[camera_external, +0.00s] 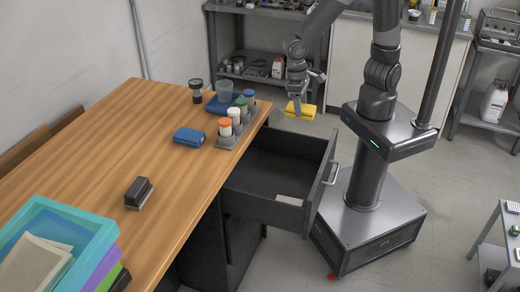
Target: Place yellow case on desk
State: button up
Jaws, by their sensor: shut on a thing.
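The small yellow case (301,110) is held in my gripper (298,101), which is shut on it. It hangs in the air just beyond the far end of the open drawer, to the right of the desk. The wooden desk (150,140) stands to the left with bare wood across much of its top. The gripper's fingertips are small in this view and partly hidden by the case.
On the desk are a blue case (189,137), a rack of capped bottles (235,125), a dark stapler-like block (139,192) and stacked trays (60,245). The open drawer (275,175) juts out from the desk's right side. Shelving (262,50) stands behind.

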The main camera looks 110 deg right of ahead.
notch_tip(320, 180, up, 11)
jog(key=w, duration=0.1)
jog(key=w+d+m+t, duration=0.15)
jog(key=w+m, duration=0.75)
jog(key=w, duration=0.9)
jog(key=w+d+m+t, duration=0.1)
jog(key=w+d+m, duration=0.1)
jog(key=w+m, duration=1.1)
jog(key=n, duration=0.4)
send_over(191, 171)
jog(key=f, duration=1.2)
jog(key=shift+s+d+f, duration=0.1)
jog(key=shift+s+d, duration=0.15)
jog(key=shift+d, duration=0.05)
jog(key=shift+f, duration=1.95)
jog(key=shift+f, duration=0.15)
jog(key=o, duration=1)
